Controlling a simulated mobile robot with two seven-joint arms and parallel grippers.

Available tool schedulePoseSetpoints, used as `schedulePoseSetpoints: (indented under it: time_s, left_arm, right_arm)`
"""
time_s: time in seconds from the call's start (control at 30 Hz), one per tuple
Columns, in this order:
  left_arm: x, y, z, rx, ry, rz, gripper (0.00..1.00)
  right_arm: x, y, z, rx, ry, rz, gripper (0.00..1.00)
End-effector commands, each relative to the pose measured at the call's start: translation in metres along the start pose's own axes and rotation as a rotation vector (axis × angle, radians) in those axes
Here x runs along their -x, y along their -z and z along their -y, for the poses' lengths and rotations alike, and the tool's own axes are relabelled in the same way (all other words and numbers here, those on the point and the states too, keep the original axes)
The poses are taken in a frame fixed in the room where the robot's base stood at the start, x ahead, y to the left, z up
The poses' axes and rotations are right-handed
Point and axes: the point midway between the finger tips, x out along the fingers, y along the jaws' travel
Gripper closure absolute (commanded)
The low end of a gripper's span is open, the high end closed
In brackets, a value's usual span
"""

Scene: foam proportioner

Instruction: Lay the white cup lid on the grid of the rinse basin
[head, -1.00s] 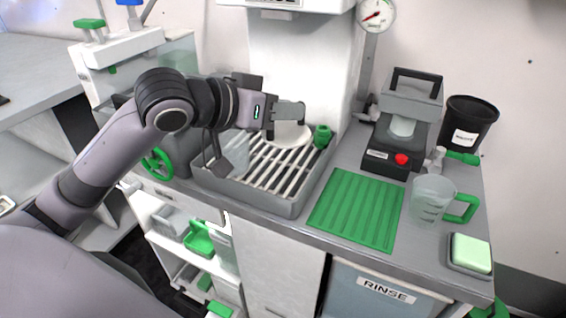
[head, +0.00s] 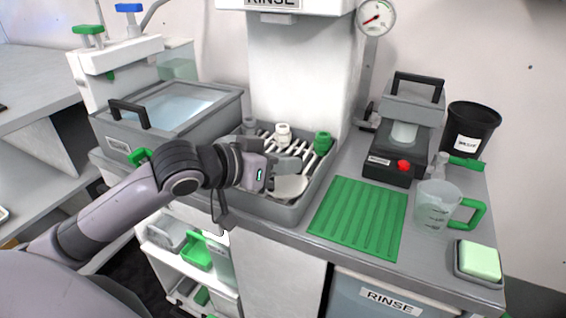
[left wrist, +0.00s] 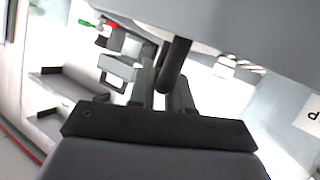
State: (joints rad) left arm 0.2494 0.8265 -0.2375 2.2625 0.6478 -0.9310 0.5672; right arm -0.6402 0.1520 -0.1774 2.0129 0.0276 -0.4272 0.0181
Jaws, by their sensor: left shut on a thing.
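The rinse basin (head: 285,213) is a grey tray with a grid of pale bars (head: 308,157), below the white RINSE column in the head view. My left gripper (head: 283,173) is over the front part of the basin, shut on the white cup lid (head: 291,187). The lid shows as a pale, partly hidden disc below and right of the fingers. I cannot tell whether it touches the grid. In the left wrist view the fingers (left wrist: 162,92) show, but the lid cannot be made out clearly. My right gripper is not in view.
A white-capped piece (head: 283,134) and a green one (head: 322,143) stand at the basin's back. A lidded grey tub (head: 122,150) is to the left. A green ribbed mat (head: 358,217), a measuring jug (head: 433,207) and a dark device (head: 393,168) are to the right.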

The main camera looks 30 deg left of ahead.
Motion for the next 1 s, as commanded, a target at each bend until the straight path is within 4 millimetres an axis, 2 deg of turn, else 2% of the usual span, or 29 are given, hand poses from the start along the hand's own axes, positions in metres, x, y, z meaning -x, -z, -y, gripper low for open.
schedulePoseSetpoints:
  time_s: [0.07,0.1,0.17,0.2,0.57,1.0]
  left_arm:
    - [-0.001,-0.003,0.001,0.000,0.000,0.001,1.00]
    - [-0.001,-0.003,0.001,0.000,0.000,0.001,0.78]
    - [-0.001,-0.003,0.001,0.000,0.000,0.000,0.59]
    - [-0.001,-0.003,0.001,0.000,0.000,0.001,0.56]
    - [0.002,0.001,0.000,0.000,0.001,0.000,0.56]
    - [0.057,-0.001,0.001,-0.001,0.003,0.004,0.56]
  right_arm:
    - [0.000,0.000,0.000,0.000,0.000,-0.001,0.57]
    - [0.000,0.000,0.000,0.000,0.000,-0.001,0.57]
    - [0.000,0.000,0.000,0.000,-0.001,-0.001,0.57]
    - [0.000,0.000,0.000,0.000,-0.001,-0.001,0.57]
    - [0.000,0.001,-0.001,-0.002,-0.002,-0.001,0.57]
    - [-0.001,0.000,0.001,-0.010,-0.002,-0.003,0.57]
